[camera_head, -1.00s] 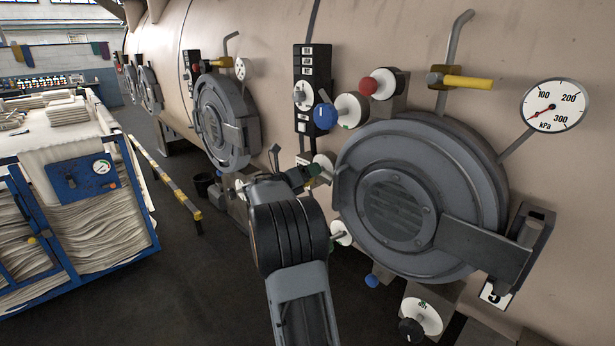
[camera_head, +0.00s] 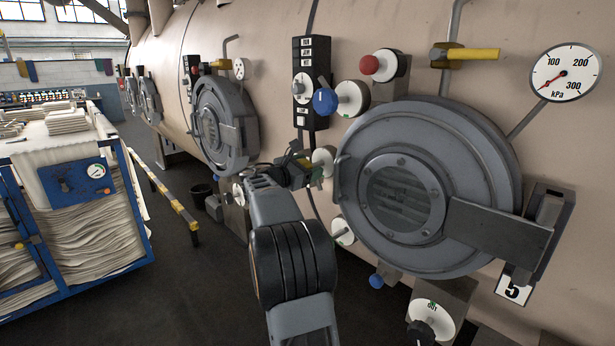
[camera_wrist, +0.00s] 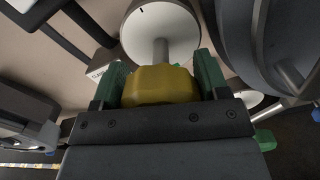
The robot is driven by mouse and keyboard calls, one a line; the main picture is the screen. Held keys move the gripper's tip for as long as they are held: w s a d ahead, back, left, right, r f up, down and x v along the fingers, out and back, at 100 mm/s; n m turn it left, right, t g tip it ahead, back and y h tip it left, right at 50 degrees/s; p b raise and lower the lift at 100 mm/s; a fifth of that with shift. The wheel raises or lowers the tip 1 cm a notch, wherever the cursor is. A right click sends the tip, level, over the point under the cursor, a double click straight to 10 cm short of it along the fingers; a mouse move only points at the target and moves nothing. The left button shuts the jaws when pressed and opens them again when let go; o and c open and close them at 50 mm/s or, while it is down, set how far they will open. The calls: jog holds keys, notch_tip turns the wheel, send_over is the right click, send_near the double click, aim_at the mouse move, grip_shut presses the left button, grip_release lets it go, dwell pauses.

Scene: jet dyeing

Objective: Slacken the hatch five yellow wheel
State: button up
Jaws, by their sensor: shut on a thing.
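The hatch five yellow wheel (camera_wrist: 160,84) sits on a short pale stem in front of a white round dial plate (camera_wrist: 160,30). My gripper (camera_wrist: 161,76) has its two green fingers on either side of the yellow wheel and is shut on it. In the head view my gripper (camera_head: 305,172) is at the left edge of the big grey round hatch (camera_head: 425,190), by the white disc (camera_head: 323,161). My gripper and wrist partly hide the wheel there. A plate with a 5 (camera_head: 513,287) hangs below the hatch at right.
A blue knob (camera_head: 325,101), a red knob (camera_head: 370,65) and a yellow-handled valve (camera_head: 472,54) are above the hatch. A pressure gauge (camera_head: 564,73) is at upper right. A black knob (camera_head: 420,331) is below. A blue-framed fabric cart (camera_head: 75,225) stands at left, past a striped rail (camera_head: 165,197).

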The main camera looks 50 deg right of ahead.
jog(key=m+b, duration=0.4)
jog(key=m, duration=0.1)
jog(key=m+b, duration=0.2)
jog(key=shift+s+f, duration=0.1)
jog(key=shift+f, duration=0.25)
jog(key=m+b, duration=0.3)
jog(key=m, duration=0.1)
jog(key=m+b, duration=0.2)
jog(key=m, duration=0.1)
jog(key=shift+f+m+b, duration=0.1)
jog(key=shift+m+b, duration=0.2)
jog(key=shift+b, duration=0.1)
jog(key=m+b, duration=0.3)
jog(key=m, duration=0.2)
jog(key=shift+f, duration=0.1)
jog(key=shift+m+b, duration=0.8)
jog(key=shift+m, duration=1.2)
jog(key=o, duration=0.9)
jog(key=shift+a, duration=0.1)
